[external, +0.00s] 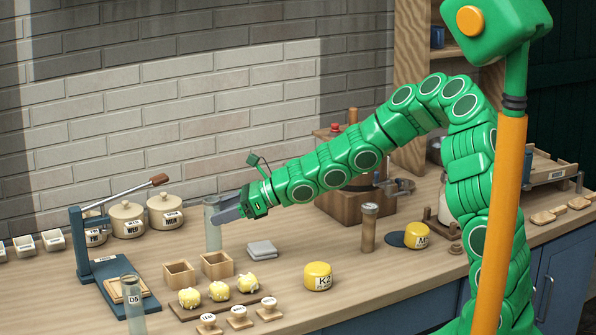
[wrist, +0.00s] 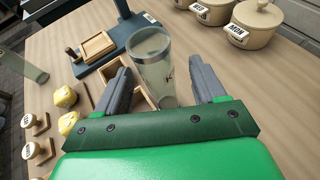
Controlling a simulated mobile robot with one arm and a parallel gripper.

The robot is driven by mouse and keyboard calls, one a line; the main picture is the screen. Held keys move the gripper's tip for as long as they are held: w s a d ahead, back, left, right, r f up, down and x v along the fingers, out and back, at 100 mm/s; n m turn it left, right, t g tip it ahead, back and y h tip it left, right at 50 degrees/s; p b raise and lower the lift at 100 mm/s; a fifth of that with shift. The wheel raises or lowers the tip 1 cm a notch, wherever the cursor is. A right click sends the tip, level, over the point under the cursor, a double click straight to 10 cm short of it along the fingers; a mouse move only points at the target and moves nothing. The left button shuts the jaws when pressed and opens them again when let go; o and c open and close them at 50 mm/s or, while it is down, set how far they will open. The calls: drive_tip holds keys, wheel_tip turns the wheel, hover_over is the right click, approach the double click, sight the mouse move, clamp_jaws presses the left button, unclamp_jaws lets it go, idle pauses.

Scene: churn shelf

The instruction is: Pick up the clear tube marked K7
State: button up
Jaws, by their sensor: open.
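My gripper (wrist: 160,75) is open, with one finger on each side of the tube. A gap shows on both sides, so the fingers are not closed on it. In the external view my gripper (external: 229,212) reaches the tube's upper part from the right.
Another clear tube marked D5 (external: 133,305) stands at the front left. A blue lever press (external: 82,245), small wooden boxes (external: 180,274), yellow lumps (external: 219,291), stamps (external: 238,317) and lidded pots (external: 127,219) surround the area. A grey stack (external: 262,250) lies right of the tube.

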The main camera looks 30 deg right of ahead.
sight(213, 232)
drive_tip(key=shift+x, duration=2.5)
drive_tip(key=shift+s+a, duration=0.1)
drive_tip(key=shift+s, duration=0.15)
drive_tip(key=c, duration=1.1)
